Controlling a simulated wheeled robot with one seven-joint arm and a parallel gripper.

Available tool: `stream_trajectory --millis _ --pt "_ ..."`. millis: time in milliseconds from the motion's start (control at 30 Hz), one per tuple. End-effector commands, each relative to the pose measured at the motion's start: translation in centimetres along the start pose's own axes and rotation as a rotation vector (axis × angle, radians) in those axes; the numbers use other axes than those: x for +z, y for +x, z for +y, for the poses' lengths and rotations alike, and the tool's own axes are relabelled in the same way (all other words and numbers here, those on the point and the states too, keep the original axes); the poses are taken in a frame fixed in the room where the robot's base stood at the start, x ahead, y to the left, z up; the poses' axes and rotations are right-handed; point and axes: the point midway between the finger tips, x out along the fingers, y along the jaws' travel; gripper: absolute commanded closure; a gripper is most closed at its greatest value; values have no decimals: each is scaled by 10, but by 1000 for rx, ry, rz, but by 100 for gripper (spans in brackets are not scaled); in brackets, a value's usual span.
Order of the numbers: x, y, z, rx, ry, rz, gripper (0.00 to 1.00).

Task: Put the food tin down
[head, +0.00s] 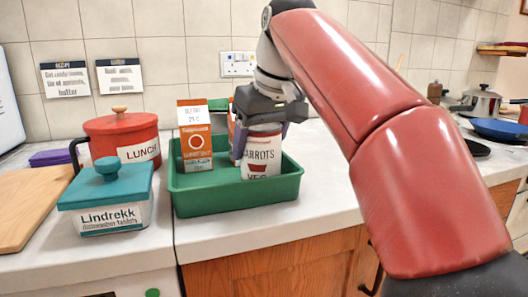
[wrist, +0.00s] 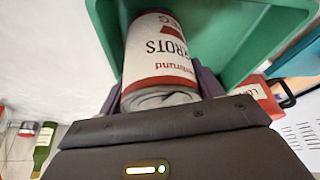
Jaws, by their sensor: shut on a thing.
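The food tin (head: 263,154) has a white label with "CARROTS" and a red band. It stands upright inside the right part of the green tray (head: 240,196). My gripper (head: 268,140) reaches it from above and is shut on it, with purple-grey fingers on its sides. In the wrist view the tin (wrist: 160,50) lies between the fingers, with the green tray (wrist: 232,40) around its far end.
An orange and white carton (head: 195,140) stands in the tray left of the tin, with another orange item partly hidden behind. A teal Lindrekk box (head: 105,205), red LUNCH pot (head: 120,138) and wooden board (head: 30,205) stand to the left.

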Motion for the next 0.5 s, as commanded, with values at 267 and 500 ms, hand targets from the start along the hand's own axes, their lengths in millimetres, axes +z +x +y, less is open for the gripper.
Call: stream_trajectory --millis 267,500 --pt "-1 6 1 0 0 2 77" --pt "1 10 1 0 0 0 27"
